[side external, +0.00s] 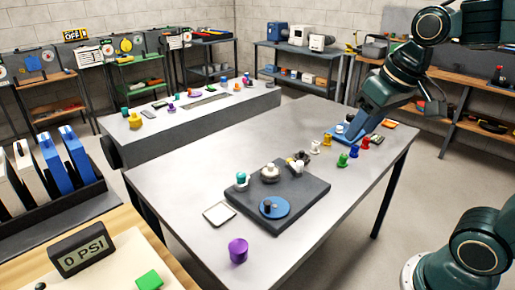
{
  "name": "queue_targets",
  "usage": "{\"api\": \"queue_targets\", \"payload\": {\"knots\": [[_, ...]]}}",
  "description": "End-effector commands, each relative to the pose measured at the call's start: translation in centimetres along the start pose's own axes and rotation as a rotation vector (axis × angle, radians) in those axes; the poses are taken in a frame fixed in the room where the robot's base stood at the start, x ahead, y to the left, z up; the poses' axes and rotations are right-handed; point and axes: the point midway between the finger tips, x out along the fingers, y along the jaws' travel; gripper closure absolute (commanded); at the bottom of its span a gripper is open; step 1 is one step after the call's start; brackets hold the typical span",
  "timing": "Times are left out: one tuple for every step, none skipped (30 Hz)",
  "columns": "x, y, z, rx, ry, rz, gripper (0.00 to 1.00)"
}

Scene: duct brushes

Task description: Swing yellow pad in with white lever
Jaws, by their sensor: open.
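A dark grey board (285,208) lies on the near metal table. At its back edge is a small cluster of dark, yellowish and white parts (300,160); the yellow pad and white lever may be among them, but they are too small to tell apart. A pale round knob (270,172), a teal and white piece (241,180) and a blue disc (275,208) with a dark knob are also on the board. My gripper (349,134) is open, pointing down at the table's far right, beyond the board and apart from it. Its fingertips are partly hidden among small items there.
A purple spool (238,250) and a pale square tray (220,214) lie at the near left. The table's left middle is clear.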

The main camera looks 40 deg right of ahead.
Motion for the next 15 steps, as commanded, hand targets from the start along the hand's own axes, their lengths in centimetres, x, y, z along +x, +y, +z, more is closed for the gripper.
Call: {"api": "queue_targets", "payload": {"knots": [[0.3,0.2,-1.1,0.022,-0.017,0.006,0.54],[0.5,0.3,-1.7,0.034,-0.025,0.009,0.54],[0.8,0.4,-2.5,0.051,-0.034,0.013,0.54],[0.9,0.6,-3.1,0.064,-0.041,0.016,0.54],[1.2,0.7,-3.7,0.076,-0.049,0.018,0.54],[1.5,0.8,-4.5,0.092,-0.059,0.022,0.54],[1.8,1.0,-5.0,0.104,-0.068,0.025,0.54],[2.0,1.2,-5.6,0.118,-0.075,0.028,0.54],[2.4,1.4,-6.4,0.135,-0.085,0.032,0.54],[2.7,1.5,-6.9,0.146,-0.093,0.035,0.54],[3.0,1.7,-7.5,0.158,-0.1,0.038,0.54],[3.5,1.9,-8.2,0.176,-0.11,0.042,0.54],[3.8,2.1,-8.8,0.189,-0.118,0.045,0.54],[4.2,2.4,-9.3,0.201,-0.125,0.048,0.54],[4.7,2.6,-10.0,0.217,-0.136,0.052,0.54]]}}
